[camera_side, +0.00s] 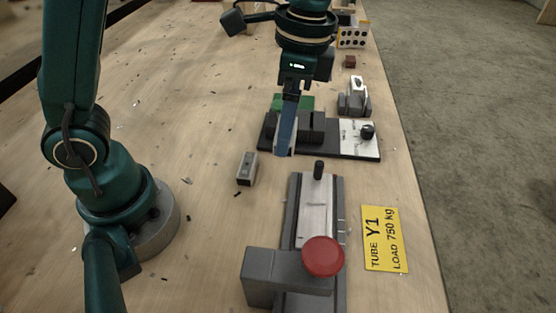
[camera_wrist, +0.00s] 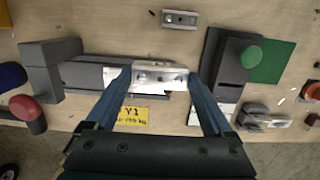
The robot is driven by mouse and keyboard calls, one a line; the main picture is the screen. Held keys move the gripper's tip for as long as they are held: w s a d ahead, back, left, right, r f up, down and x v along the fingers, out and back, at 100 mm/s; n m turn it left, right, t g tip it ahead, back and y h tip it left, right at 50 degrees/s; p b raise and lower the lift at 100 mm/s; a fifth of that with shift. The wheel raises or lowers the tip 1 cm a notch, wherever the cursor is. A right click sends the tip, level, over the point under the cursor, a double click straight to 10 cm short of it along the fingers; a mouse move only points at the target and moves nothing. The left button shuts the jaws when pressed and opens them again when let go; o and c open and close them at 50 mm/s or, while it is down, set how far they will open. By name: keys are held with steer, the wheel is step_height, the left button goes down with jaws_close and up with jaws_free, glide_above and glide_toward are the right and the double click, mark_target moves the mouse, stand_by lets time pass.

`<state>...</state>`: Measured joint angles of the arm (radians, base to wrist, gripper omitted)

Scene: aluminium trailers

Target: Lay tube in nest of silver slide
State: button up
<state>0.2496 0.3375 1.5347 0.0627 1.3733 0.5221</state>
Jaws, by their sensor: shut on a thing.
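My gripper (camera_side: 283,152) hangs above the table just beyond the slide's far end. In the wrist view its blue fingers (camera_wrist: 160,78) are shut on a short silver tube (camera_wrist: 160,75) with small holes in its face. In the side view the fingers mostly hide the tube. The silver slide (camera_side: 313,212) lies in a dark grey rail with a black upright peg at its far end. Part of the slide shows left of the tube in the wrist view (camera_wrist: 103,74). The tube appears above the slide's end there. I cannot make out the nest clearly.
A grey block (camera_side: 270,275) with a red knob (camera_side: 323,256) stands at the slide's near end. A yellow Y1 sign (camera_side: 385,238) lies to the right. A loose silver block (camera_side: 247,168) lies left. A black fixture (camera_side: 330,147) with a white panel stands behind.

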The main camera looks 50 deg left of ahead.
steer(key=d+f, duration=0.2)
steer(key=d, duration=0.1)
steer(key=s+d+f, duration=0.1)
steer(key=d+f, duration=0.1)
steer(key=d, duration=0.1)
steer(key=d+f, duration=0.2)
steer(key=d, duration=0.1)
steer(key=shift+s+d, duration=0.15)
steer(key=shift+d, duration=0.2)
steer(key=shift+f, duration=1.95)
